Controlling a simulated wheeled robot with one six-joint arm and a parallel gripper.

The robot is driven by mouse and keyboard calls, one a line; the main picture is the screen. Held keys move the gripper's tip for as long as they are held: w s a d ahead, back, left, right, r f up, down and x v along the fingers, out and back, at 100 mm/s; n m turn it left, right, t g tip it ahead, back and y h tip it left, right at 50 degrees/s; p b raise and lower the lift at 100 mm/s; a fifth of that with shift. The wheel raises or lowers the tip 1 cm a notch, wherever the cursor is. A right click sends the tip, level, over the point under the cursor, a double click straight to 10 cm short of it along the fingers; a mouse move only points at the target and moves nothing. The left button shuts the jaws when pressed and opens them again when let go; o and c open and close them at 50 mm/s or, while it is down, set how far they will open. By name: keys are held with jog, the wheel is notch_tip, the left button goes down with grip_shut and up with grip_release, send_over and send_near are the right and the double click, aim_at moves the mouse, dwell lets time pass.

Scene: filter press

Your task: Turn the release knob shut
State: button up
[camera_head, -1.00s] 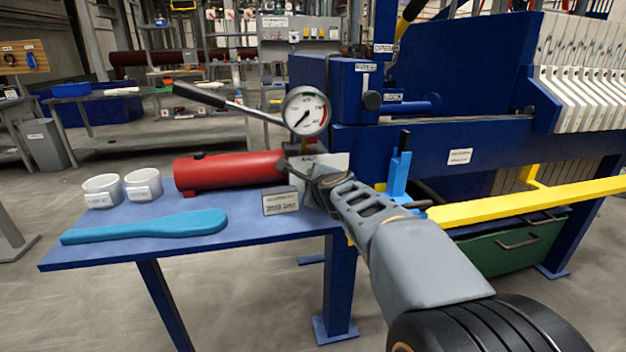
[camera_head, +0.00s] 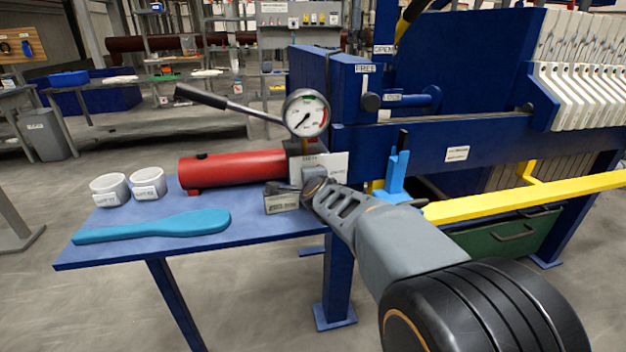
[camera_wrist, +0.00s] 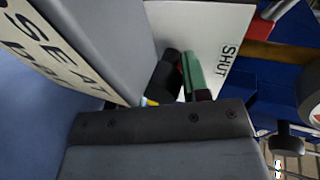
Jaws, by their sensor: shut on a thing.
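The release knob is mostly hidden by my gripper. In the wrist view a green piece (camera_wrist: 193,72) and dark parts show in front of a white plate (camera_wrist: 218,35) marked SHUT; I cannot tell which dark parts are knob and which are finger. The plate (camera_head: 333,168) also shows in the head view, at the right end of the red pump cylinder (camera_head: 235,168). My gripper (camera_head: 295,188) is at the plate's lower left, shut on the knob; it also fills the lower wrist view (camera_wrist: 178,88). The knob's exact angle is not readable.
A small label block (camera_head: 281,201) stands close beside my gripper. Above are a round gauge (camera_head: 306,113) and a black-gripped pump lever (camera_head: 202,96). White cups (camera_head: 109,189) and a blue paddle (camera_head: 150,227) lie on the blue table (camera_head: 255,238). A yellow bar (camera_head: 520,198) runs at the right.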

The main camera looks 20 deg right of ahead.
jog(key=shift+n+h+p, duration=0.3)
jog(key=shift+n+p, duration=0.05)
jog(key=shift+n, duration=0.05)
dwell(0.4)
jog(key=o, duration=0.6)
